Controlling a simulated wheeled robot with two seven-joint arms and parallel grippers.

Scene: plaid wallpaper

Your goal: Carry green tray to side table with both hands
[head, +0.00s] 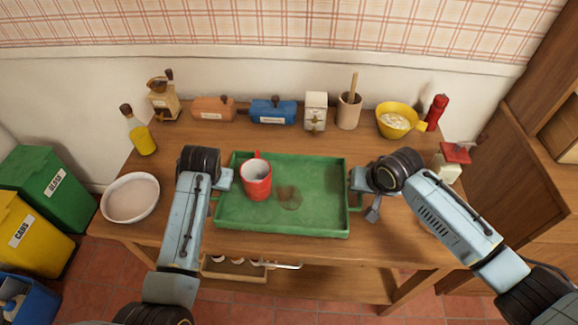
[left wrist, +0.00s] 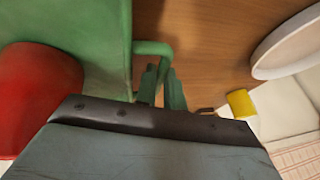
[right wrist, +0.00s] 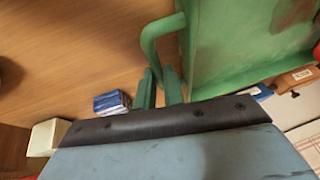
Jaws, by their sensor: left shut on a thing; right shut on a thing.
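The green tray (head: 320,222) is level over the middle of the wooden table (head: 390,250); I cannot tell whether it touches the top. A red mug (head: 257,185) stands upright on it, left of a brown stain. My left gripper (head: 217,192) is shut on the tray's left handle, and the handle shows between its fingers in the left wrist view (left wrist: 160,85). My right gripper (head: 355,192) is shut on the right handle, which also shows in the right wrist view (right wrist: 150,45). I cannot make out a separate side table.
An oil bottle (head: 141,136) and a white dish (head: 130,198) are at left. Bins (head: 55,185) stand left; a wooden cabinet (head: 510,165) is right.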

